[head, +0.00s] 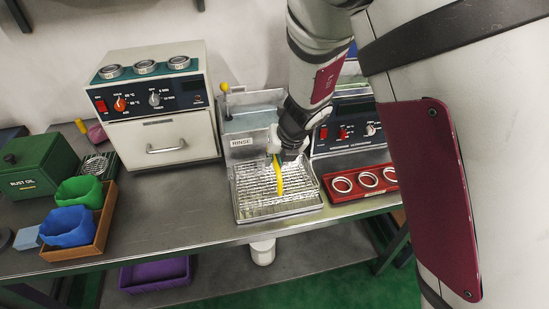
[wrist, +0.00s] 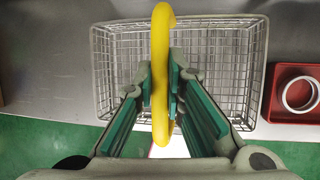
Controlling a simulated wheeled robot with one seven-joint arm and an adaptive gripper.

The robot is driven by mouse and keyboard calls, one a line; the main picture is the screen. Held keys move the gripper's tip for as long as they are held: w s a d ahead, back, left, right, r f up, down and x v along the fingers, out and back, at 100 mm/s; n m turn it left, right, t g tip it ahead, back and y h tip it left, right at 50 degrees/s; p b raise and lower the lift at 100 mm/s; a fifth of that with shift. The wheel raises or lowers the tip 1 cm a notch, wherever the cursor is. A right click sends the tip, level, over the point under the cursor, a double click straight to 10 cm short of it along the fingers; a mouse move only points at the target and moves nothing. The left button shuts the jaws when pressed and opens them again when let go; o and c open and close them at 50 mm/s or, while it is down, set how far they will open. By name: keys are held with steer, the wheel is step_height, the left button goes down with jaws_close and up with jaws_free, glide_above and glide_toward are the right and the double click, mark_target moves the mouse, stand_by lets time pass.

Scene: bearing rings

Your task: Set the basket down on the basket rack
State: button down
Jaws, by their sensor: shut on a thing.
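The wire basket (head: 255,185) with a yellow handle (head: 280,178) is in front of the rinse tank in the head view. In the wrist view the basket (wrist: 215,50) spreads below my gripper (wrist: 163,98), and its handle (wrist: 162,25) passes between the fingers. My gripper (head: 276,155) is shut on the handle. A metal tray-like stand, apparently the basket rack (head: 282,215), shows its rim under the basket. I cannot tell whether the basket touches it. No rings are visible inside the basket.
The rinse tank (head: 251,122) stands just behind. A red tray (head: 345,196) with white rings is close on the right. A white oven (head: 152,110) with rings on top, a green box (head: 38,165) and a wooden tray (head: 103,225) stand left. The bench between (head: 180,205) is clear.

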steer(key=c, duration=1.6)
jaws_free()
step_height(320, 180, up, 6)
steer(key=p, duration=0.7)
steer(key=shift+s+f, duration=0.1)
steer(key=shift+f, duration=0.05)
steer(key=shift+r+p, duration=2.15)
steer(key=shift+r, duration=0.5)
